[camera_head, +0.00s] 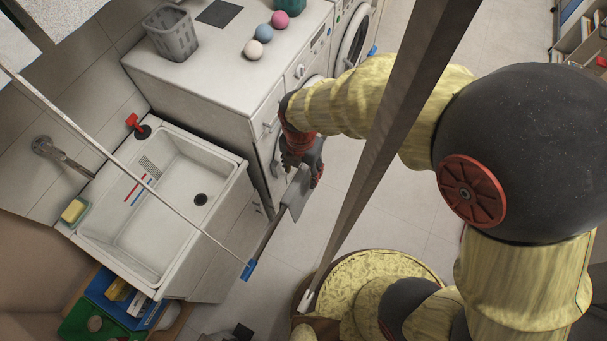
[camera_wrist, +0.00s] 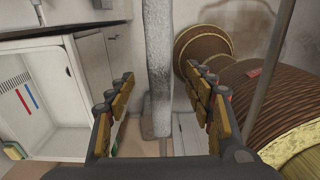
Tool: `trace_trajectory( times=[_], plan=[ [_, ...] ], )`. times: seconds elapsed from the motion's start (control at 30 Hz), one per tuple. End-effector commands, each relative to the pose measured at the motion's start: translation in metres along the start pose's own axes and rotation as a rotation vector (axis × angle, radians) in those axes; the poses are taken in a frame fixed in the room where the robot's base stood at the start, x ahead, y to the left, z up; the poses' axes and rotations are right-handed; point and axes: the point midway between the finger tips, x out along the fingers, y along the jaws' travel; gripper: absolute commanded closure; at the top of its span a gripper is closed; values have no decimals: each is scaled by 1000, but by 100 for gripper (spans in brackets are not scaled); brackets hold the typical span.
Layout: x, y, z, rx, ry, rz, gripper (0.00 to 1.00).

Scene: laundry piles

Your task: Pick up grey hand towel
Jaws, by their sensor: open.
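A long grey, rough-textured strip (camera_wrist: 158,50), which looks like the grey hand towel, hangs upright in the wrist view, in line with the gap between my fingers. In the head view a flat grey piece (camera_head: 297,194) shows just below my gripper (camera_head: 303,164); I cannot tell for sure that it is the same towel. My gripper (camera_wrist: 160,76) is open, with one finger on each side of the strip in the wrist view. I cannot tell whether the strip is between the fingers or beyond them. No finger visibly presses on it.
A white sink (camera_head: 160,215) stands to the left, beside a white washing machine (camera_head: 240,95) topped by a grey basket (camera_head: 171,33) and coloured balls. Tiled floor (camera_head: 335,205) is clear nearby.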

Motion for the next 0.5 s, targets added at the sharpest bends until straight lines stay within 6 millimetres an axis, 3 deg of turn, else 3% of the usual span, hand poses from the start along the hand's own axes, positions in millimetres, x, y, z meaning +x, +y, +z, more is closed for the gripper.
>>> trace_trajectory(
  times=[0.33, 0.5],
  plan=[
    [44, 0, 2, 3, 1, -1, 47],
    [54, 1, 3, 3, -1, 2, 47]
  ],
)
